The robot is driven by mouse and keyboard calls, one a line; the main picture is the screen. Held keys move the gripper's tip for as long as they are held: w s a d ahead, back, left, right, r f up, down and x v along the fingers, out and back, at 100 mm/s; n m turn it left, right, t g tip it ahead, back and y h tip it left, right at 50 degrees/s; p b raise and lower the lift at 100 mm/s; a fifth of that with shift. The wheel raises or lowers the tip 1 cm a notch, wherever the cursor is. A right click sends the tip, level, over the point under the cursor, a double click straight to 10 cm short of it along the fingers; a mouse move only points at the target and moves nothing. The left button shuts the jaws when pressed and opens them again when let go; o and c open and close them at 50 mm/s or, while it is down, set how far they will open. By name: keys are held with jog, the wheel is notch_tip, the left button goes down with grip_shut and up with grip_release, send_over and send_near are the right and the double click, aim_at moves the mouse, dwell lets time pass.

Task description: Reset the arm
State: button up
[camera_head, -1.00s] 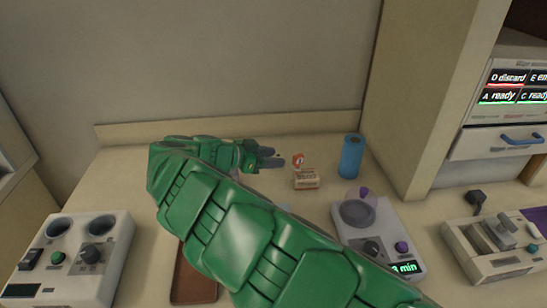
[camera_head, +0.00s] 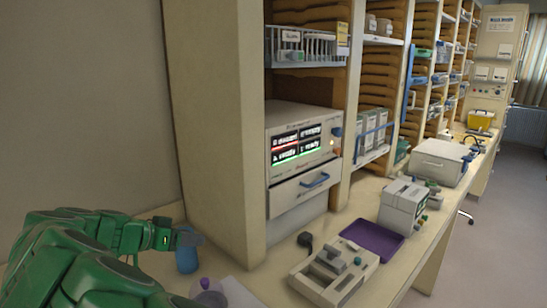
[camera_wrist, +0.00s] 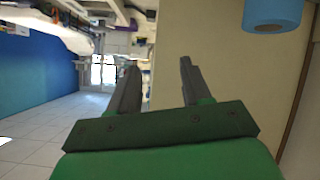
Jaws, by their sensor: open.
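My green arm enters from the lower left in the head view, and its forearm reaches right along the wall. My gripper (camera_wrist: 155,85) shows in the wrist view with its two dark fingers apart and nothing between them. In the head view the fingertips are hidden or too small to tell, close to a blue cylinder (camera_head: 187,252). The blue cylinder also shows at the top right of the wrist view (camera_wrist: 272,14), off to the side of the fingers. I cannot tell whether the arm touches it.
A beige pillar (camera_head: 215,130) stands right of the arm. Beyond it are a device with a lit screen (camera_head: 305,140), a grey instrument (camera_head: 335,270), a purple tray (camera_head: 372,240) and a white box (camera_head: 440,160). A device with a purple knob (camera_head: 208,291) sits at the bottom. Floor shows at right.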

jog(key=d+r+g, duration=0.3)
jog(key=d+g, duration=0.1)
jog(key=d, duration=1.3)
jog(key=s+d+f+g+y, duration=0.1)
jog(key=s+d+g, duration=0.1)
jog(key=s+d, duration=0.35)
jog(key=s+d+g+y, duration=0.1)
jog(key=s+d, duration=0.1)
jog(key=d, duration=0.6)
jog(key=s+d+f+n+g+y, duration=0.1)
jog(key=s+d+n+y, duration=0.1)
jog(key=s, duration=0.7)
jog(key=s+d+f+n+g+y, duration=0.1)
jog(key=s+d+f+y, duration=0.1)
jog(key=s, duration=0.8)
jog(key=s+d+f+n+g+y, duration=0.1)
jog(key=s+d+f+n+y, duration=0.1)
jog(key=s, duration=0.8)
jog(key=shift+s+d+n+y, duration=0.15)
jog(key=shift+d+n+y, duration=0.15)
jog(key=shift+d, duration=0.1)
jog(key=shift+o, duration=0.3)
jog(key=shift+f, duration=0.1)
